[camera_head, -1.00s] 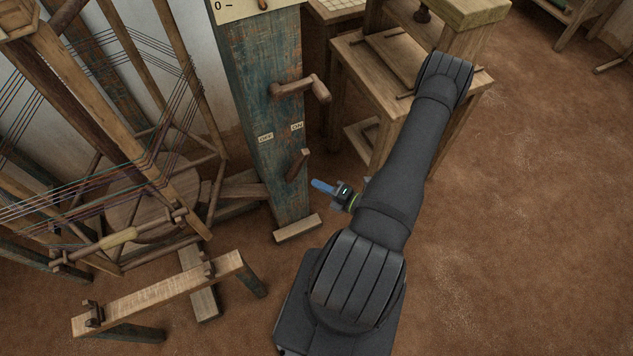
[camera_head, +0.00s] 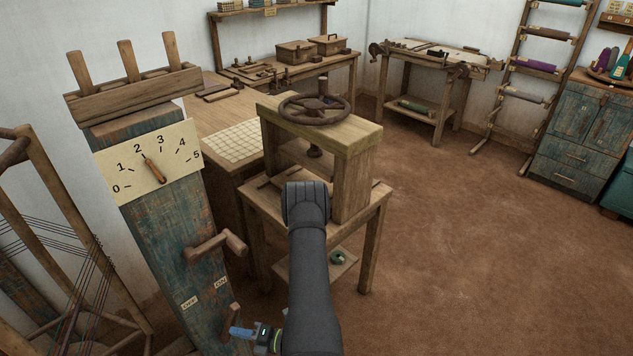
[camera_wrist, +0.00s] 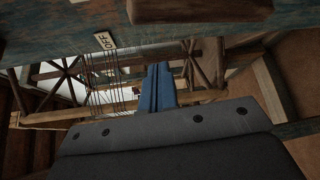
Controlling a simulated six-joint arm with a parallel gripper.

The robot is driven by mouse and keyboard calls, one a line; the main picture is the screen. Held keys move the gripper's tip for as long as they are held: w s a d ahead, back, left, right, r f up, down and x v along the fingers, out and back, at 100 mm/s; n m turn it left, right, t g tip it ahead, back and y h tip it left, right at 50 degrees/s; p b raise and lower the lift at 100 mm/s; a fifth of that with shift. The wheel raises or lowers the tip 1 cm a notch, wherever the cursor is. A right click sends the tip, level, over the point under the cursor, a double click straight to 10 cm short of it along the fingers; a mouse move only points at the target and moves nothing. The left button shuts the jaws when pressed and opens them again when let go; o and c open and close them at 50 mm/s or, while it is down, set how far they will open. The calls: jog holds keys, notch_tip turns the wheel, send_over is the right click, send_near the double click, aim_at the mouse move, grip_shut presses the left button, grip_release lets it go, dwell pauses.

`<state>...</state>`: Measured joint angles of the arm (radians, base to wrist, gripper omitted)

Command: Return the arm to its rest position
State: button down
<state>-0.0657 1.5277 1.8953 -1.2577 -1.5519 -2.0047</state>
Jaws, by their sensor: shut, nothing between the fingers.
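My gripper (camera_head: 238,331) shows at the bottom of the head view, with blue fingers pointing left. It is shut and empty, just below a short wooden lever (camera_head: 235,315) on the blue-green post (camera_head: 160,225). I cannot tell from the head view whether the fingers touch the lever. My dark grey arm runs up from the bottom edge and bends in front of the press stand. In the wrist view the blue fingers (camera_wrist: 158,88) are together with nothing between them. The post's underside and its OFF label (camera_wrist: 105,40) show close above them.
The post carries a crank handle (camera_head: 217,246) and a dial (camera_head: 148,163) with its pointer near 2. A wooden press (camera_head: 355,165) with a handwheel stands behind my arm. Loom frames (camera_head: 40,190) fill the left. The brown floor (camera_head: 460,260) at right is clear.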

jog(key=shift+r+x, duration=0.25)
jog(key=shift+x, duration=0.75)
jog(key=shift+r+x, duration=0.2)
jog(key=shift+x, duration=0.8)
jog(key=shift+d, duration=0.15)
jog(key=shift+f+v, duration=1.1)
jog(key=shift+v, duration=3.55)
jog(key=w+a, duration=0.1)
jog(key=a, duration=0.1)
jog(key=w+a, duration=0.2)
jog(key=a, duration=0.1)
jog(key=w+a, duration=0.1)
jog(key=a, duration=0.2)
jog(key=shift+w+r, duration=0.3)
jog(key=shift+r, duration=0.1)
jog(key=shift+w+d+f, duration=0.15)
jog(key=shift+w+d, duration=0.1)
jog(key=shift+w, duration=0.2)
jog(key=c, duration=2.1)
grip_release()
